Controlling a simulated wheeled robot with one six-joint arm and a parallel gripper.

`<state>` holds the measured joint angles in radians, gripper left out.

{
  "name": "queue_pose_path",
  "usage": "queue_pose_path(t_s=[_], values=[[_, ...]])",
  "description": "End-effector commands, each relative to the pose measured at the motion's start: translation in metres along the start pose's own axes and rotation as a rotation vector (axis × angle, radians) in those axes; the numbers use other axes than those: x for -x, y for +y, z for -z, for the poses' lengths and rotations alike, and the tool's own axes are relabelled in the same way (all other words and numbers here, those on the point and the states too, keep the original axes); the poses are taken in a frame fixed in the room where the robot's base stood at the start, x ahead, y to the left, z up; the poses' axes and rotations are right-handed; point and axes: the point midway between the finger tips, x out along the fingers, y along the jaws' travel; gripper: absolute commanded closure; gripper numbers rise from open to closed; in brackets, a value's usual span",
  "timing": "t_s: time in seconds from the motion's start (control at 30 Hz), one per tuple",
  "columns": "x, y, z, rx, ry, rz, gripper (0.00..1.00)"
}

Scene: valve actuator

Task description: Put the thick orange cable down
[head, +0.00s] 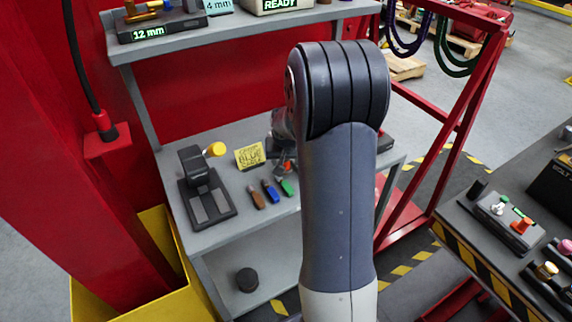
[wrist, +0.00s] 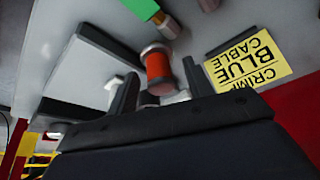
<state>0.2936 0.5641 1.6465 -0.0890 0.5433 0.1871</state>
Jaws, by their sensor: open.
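The thick orange cable (wrist: 158,70) is a short orange piece with a metal end, between the fingers of my gripper (wrist: 158,88) in the wrist view. The jaws are open around it; whether a finger still touches it, I cannot tell. In the head view a small orange-red part (head: 287,167) shows beside my gripper (head: 284,158), low over the grey bench (head: 230,225). My arm hides much of the gripper and the bench behind it.
A brown (head: 256,198), a blue (head: 271,191) and a green piece (head: 287,187) lie in a row on the bench. A yellow "BLUE CABLE" card (head: 249,155) stands behind them. A black lever tool (head: 205,190) with a yellow knob is at left. A shelf (head: 240,24) overhangs the back.

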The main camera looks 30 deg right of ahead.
Motion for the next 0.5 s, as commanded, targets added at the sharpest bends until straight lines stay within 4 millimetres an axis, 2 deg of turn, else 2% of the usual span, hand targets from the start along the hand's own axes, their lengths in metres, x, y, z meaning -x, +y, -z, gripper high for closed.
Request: queue_pose_path(t_s=[0.3, 0.5], values=[[-0.0054, 0.0001, 0.0003, 0.000, 0.002, 0.000, 0.51], [-0.0053, 0.0001, 0.0001, 0.000, 0.001, 0.000, 0.66]])
